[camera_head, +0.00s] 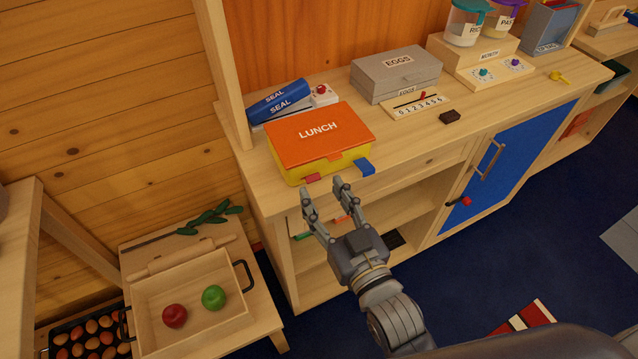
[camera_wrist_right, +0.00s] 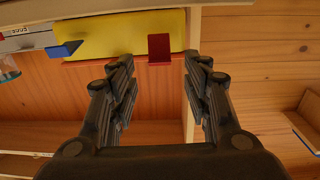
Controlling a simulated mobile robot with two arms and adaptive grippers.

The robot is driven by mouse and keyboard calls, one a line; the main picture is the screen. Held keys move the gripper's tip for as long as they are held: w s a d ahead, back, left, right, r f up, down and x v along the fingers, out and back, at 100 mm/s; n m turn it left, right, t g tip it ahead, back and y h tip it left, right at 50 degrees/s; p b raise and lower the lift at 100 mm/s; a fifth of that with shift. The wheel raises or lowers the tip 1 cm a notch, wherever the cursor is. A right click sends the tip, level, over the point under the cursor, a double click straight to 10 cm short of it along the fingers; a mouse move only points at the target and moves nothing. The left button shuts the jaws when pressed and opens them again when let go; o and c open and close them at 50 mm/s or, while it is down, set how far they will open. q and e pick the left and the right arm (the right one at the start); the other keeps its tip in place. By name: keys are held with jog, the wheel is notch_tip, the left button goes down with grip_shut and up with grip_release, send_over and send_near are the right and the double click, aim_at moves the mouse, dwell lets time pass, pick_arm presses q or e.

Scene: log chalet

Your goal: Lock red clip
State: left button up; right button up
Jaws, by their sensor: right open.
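The lunch box (camera_head: 288,158) has a yellow body and an orange lid marked LUNCH. It sits near the front edge of the wooden counter, lid down. The red clip (camera_head: 312,178) is at the left of its front side and the blue clip (camera_head: 365,167) at the right; both jut outward. My right gripper (camera_head: 323,189) is open and empty, just in front of the box near the red clip. In the right wrist view, the red clip (camera_wrist_right: 159,48) shows between and beyond the open fingertips (camera_wrist_right: 158,62), with the blue clip (camera_wrist_right: 65,48) to the left. My left gripper is out of view.
A dark brown block (camera_head: 450,117) lies near the counter edge. Open shelves are below. A wooden tray (camera_head: 190,320) with two apples stands lower left.

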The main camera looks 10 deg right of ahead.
aim_at(306, 164)
jog(key=shift+x, duration=1.05)
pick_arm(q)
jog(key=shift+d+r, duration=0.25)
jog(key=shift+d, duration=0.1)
pick_arm(e)
jog(key=shift+w+a, duration=0.1)
jog(key=shift+w, duration=0.3)
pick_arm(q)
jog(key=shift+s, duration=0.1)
